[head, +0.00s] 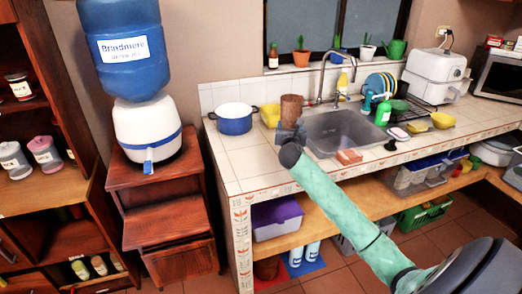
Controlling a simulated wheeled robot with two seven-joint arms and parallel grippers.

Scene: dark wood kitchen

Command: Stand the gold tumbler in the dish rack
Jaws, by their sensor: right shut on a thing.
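My right gripper (289,132) reaches over the counter, left of the sink, at the end of my green-sleeved arm. It is shut on the tumbler (291,107), a brownish-gold cylinder that looks upright above the gripper. The fingertips are small and partly hidden by my wrist. I cannot tell whether the tumbler's base touches the counter. The dish rack (425,107) is dark wire and stands behind and right of the sink. It holds several colored plates and a dark green bowl. My left gripper is out of view.
The sink (347,130) with its faucet lies between the tumbler and the rack. A blue pot (234,119) and a yellow container (270,115) stand to the left. A green bottle (383,111) stands before the rack. A sponge-like block (349,156) lies at the front edge.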

